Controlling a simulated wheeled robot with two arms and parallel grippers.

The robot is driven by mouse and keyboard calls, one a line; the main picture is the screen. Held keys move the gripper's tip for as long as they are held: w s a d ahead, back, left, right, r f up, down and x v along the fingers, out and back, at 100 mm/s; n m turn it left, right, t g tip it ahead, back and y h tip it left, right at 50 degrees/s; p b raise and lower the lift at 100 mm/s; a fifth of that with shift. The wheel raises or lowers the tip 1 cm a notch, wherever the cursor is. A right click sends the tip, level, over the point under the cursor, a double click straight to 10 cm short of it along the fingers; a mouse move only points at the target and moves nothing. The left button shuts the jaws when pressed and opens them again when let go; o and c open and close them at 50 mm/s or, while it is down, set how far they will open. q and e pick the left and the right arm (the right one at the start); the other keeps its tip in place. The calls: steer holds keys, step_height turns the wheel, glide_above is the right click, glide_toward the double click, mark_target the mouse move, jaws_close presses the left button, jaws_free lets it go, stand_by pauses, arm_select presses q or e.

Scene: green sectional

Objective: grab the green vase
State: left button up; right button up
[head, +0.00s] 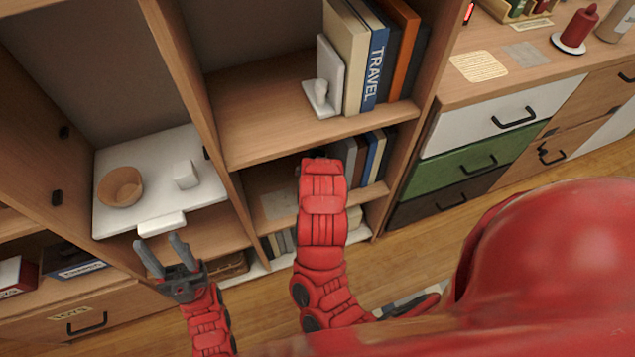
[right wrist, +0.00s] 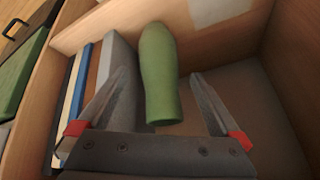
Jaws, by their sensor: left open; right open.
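The green vase (right wrist: 158,70) shows in the right wrist view inside a wooden shelf compartment, next to a row of books. My right gripper (right wrist: 159,76) is open, with one finger on each side of the vase in the picture. I see gaps between the vase and both fingers, and cannot tell how deep it sits between them. In the head view the vase and my right gripper are hidden behind my red right arm. My left gripper (head: 158,241) is open and empty, in front of the left shelf with the white tray.
Books (right wrist: 88,75) stand close to the vase on the left in the right wrist view. Shelf walls enclose the compartment. In the head view a white tray (head: 110,222) with a wooden bowl (head: 121,187) and a white cup (head: 186,175) is near my left gripper.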

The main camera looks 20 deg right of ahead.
steer(key=b+x, duration=0.1)
steer(key=x, duration=0.4)
steer(key=shift+s+d+f, duration=0.1)
steer(key=shift+s+d, duration=0.05)
steer(key=shift+w+f, duration=0.3)
jaws_close()
